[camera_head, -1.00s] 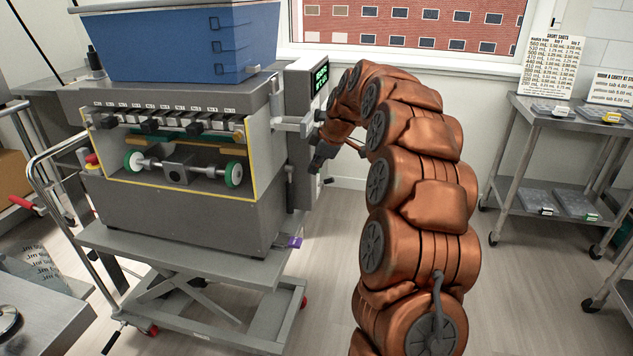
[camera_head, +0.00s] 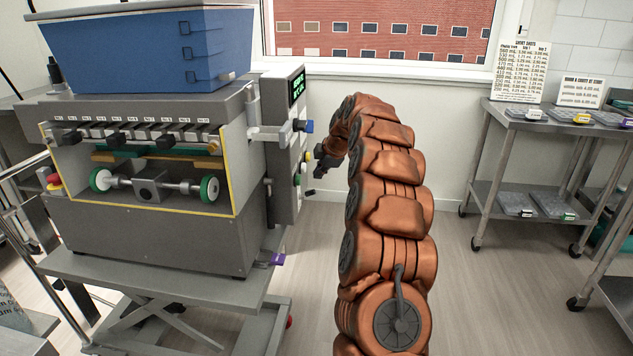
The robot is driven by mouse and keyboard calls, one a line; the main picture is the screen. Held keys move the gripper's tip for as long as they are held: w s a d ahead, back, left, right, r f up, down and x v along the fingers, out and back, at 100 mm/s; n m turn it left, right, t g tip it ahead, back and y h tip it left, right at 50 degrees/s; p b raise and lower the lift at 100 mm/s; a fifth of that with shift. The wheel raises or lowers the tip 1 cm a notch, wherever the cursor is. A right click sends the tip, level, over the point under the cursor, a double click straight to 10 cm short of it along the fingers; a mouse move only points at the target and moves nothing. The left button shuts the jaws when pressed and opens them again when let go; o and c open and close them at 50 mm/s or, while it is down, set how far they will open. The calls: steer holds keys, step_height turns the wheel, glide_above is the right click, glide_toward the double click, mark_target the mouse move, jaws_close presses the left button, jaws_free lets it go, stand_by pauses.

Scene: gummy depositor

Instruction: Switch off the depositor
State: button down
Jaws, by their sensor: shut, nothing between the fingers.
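The depositor (camera_head: 150,233) is a grey machine with a blue hopper (camera_head: 120,55) on top and a row of numbered nozzles along its front. A control panel (camera_head: 285,150) is on its right side, with a lit green display (camera_head: 297,86) at the top. A blue knob (camera_head: 303,126), a yellow button (camera_head: 308,156) and a green button (camera_head: 297,180) show on the panel's side. A red button (camera_head: 54,181) is at the machine's left. My gripper (camera_head: 314,186) is shut and empty, just right of the panel's lower part. My wrist partly hides the fingers; I cannot tell whether they touch anything.
The depositor stands on a grey lift cart (camera_head: 160,280) with a purple-tipped lever (camera_head: 277,259). A metal rack (camera_head: 545,125) with trays and price-like cards stands at the right. The floor (camera_head: 470,300) between my arm and the rack is clear.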

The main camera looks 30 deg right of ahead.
mark_target(306, 194)
steer(key=x, duration=0.9)
steer(key=shift+w+f+p, duration=0.2)
steer(key=shift+f+p, duration=0.05)
steer(key=shift+p, duration=0.05)
steer(key=shift+d+f, duration=0.1)
steer(key=shift+d, duration=0.15)
steer(key=shift+a+f+b, duration=0.15)
steer(key=shift+a+b, duration=0.1)
steer(key=shift+b, duration=0.45)
